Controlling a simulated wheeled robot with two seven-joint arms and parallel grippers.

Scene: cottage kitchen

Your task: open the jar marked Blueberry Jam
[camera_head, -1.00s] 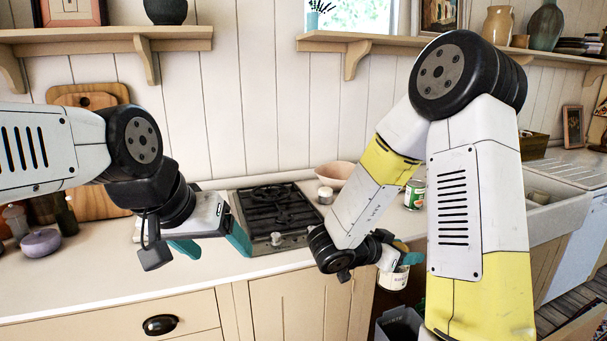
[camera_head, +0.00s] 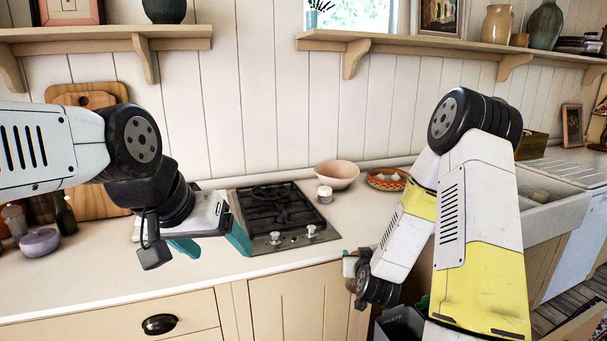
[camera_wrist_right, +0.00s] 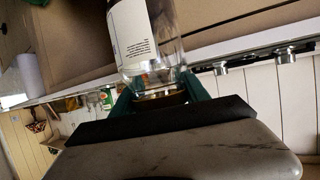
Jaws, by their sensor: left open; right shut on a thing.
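My right gripper (camera_wrist_right: 160,92) is shut on a clear glass jar (camera_wrist_right: 150,35) in the right wrist view. The jar has a white label with dark print too small to read, so I cannot tell if it is the Blueberry Jam. Its top is cut off by the frame. In the head view my right gripper (camera_head: 350,264) is mostly hidden by its wrist, at the counter's front edge; the jar is hardly visible there. My left gripper (camera_head: 212,240) is open and empty above the counter, left of the stove. A small pale-lidded jar (camera_head: 324,194) stands right of the stove.
The stove top (camera_head: 277,208) is set in the counter (camera_head: 110,270). A dark bin (camera_head: 400,325) is below my right arm. The counter's left front is clear.

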